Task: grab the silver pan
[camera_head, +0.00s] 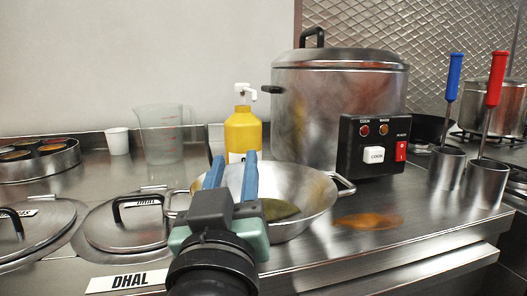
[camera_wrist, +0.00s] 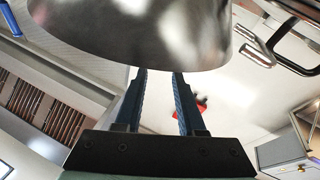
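The silver pan (camera_head: 318,198) is a wide, shallow, wok-like pan with a loop handle at its right. It sits on the steel counter in front of the large pot, with something greenish-brown inside. My gripper (camera_head: 232,166) is in front of the pan's left part and hides some of it. Its two blue fingers stand apart with nothing between them. In the wrist view, my gripper (camera_wrist: 156,72) is also open and empty. A large curved silver surface (camera_wrist: 140,30) lies just beyond the fingertips there; I cannot tell for sure that it is the pan.
A large lidded pot (camera_head: 310,110) with a black control box (camera_head: 372,145) stands behind the pan. A yellow bottle (camera_head: 242,135) and a clear jug (camera_head: 163,135) stand behind left. Lidded wells (camera_head: 125,235) lie left. Ladles in steel cups (camera_head: 447,168) stand right.

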